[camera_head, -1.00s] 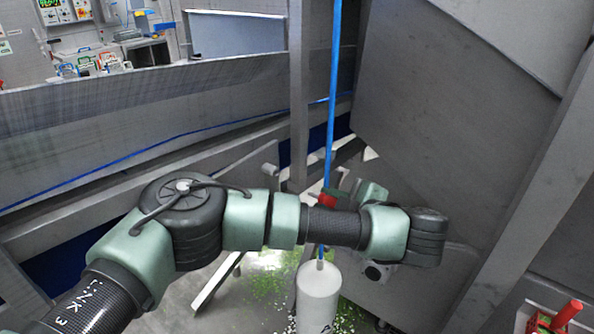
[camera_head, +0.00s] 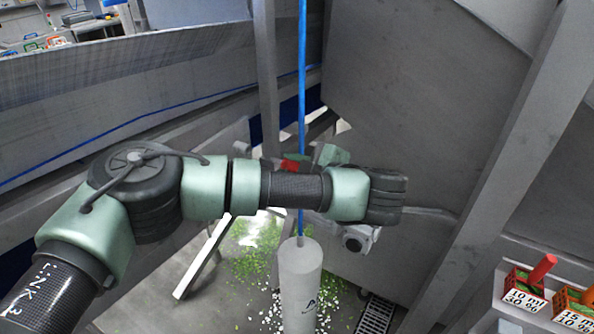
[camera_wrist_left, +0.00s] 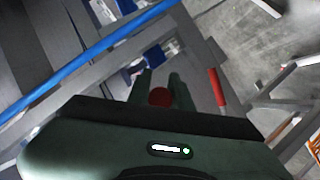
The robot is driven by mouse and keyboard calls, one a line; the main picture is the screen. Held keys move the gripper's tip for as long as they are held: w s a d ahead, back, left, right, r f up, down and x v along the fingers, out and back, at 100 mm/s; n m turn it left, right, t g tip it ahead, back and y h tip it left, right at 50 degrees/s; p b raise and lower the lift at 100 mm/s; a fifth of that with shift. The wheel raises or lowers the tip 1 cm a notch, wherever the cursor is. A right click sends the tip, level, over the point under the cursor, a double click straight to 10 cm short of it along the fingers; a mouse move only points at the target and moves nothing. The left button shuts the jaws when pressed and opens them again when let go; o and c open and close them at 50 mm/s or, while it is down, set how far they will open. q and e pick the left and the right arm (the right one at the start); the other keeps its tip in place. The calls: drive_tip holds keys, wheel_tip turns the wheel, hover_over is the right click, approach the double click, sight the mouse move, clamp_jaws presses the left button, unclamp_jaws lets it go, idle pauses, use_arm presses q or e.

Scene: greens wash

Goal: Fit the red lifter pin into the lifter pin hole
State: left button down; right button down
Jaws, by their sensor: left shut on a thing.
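My left gripper (camera_wrist_left: 160,82) has its two dark green fingers closed around a red round-ended piece, which I take to be the red lifter pin (camera_wrist_left: 160,97). In the head view a red piece (camera_head: 289,166) shows just behind my left forearm, beside the blue upright pole (camera_head: 302,80); it looks like the same pin. My arm hides most of the gripper there. I cannot make out the lifter pin hole in either view. A separate red rod (camera_wrist_left: 217,88) stands to the right of the fingers in the wrist view. My right gripper is not in view.
A pale grey cylinder (camera_head: 299,285) stands below my forearm. Large grey panels (camera_head: 420,110) and a slanted beam (camera_head: 500,170) close in the right side. Red-topped items in labelled holders (camera_head: 530,285) are at lower right. Green and white bits lie on the floor.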

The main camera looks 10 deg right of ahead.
sight(274, 160)
use_arm(q)
drive_tip(key=w+a, duration=0.1)
drive_tip(key=w+a+b, duration=0.1)
drive_tip(key=a, duration=0.1)
drive_tip(key=shift+w+a, duration=0.25)
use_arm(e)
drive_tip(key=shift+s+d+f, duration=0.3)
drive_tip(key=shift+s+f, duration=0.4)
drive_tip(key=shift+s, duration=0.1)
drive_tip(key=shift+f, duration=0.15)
use_arm(q)
drive_tip(key=shift+b, duration=0.65)
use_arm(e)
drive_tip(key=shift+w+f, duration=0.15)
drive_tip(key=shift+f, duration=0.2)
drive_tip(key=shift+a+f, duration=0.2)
use_arm(q)
drive_tip(key=shift+b, duration=0.55)
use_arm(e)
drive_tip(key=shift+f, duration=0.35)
